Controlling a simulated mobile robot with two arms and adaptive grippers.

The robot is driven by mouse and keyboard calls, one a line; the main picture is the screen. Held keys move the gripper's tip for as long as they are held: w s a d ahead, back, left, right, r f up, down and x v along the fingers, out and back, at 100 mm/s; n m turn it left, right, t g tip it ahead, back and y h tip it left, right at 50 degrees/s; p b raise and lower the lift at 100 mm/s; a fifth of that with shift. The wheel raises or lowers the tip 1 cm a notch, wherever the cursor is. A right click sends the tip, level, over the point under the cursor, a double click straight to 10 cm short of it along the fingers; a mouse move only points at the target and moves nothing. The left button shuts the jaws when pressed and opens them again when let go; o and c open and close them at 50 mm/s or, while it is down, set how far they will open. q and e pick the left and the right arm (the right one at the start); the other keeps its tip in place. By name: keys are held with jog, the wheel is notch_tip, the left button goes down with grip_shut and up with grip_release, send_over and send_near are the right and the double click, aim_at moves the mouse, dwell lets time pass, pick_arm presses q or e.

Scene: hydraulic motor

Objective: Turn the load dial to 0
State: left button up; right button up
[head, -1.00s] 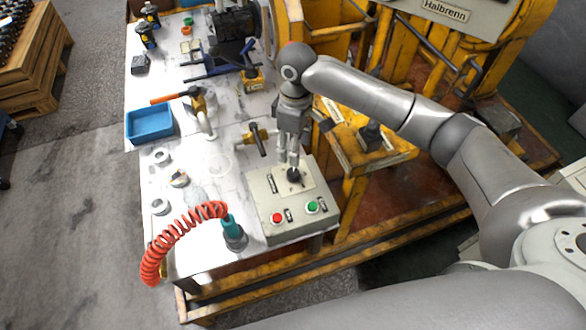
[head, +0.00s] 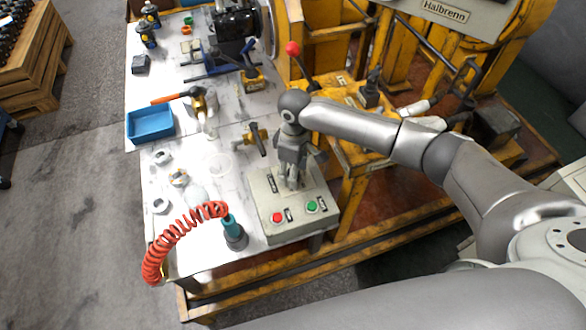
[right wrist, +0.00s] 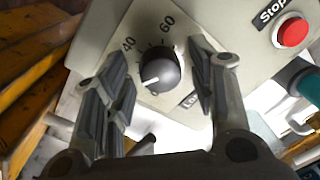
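The load dial (right wrist: 158,75) is a round black knob with a white pointer mark, on a pale plate with the numbers 40 and 60 showing. In the right wrist view its mark points to the lower left; the number there is not readable. My right gripper (right wrist: 162,82) is open, with one finger on each side of the dial and visible gaps. In the head view the right gripper (head: 291,184) is low over the control box (head: 262,198) and hides the dial. My left gripper is not in view.
The box also carries a red stop button (head: 278,217) and a green button (head: 312,206). A coiled red hose (head: 180,235) with a teal handle stands left of the box. A blue tray (head: 150,123) and metal rings lie farther left. Yellow machine frames stand behind and right.

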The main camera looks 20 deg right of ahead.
jog(key=c, duration=0.8)
jog(key=shift+r+n+p, duration=0.15)
jog(key=shift+n+p, duration=0.6)
jog(key=shift+n, duration=0.25)
jog(key=n+p, duration=0.1)
jog(key=n, duration=0.1)
jog(key=shift+a+n, duration=0.1)
jog(key=shift+n, duration=0.2)
jog(key=n+p, duration=0.1)
jog(key=n, duration=0.2)
jog(key=shift+n+h+p, duration=0.3)
jog(key=shift+n+p, duration=0.2)
jog(key=shift+n, duration=1.6)
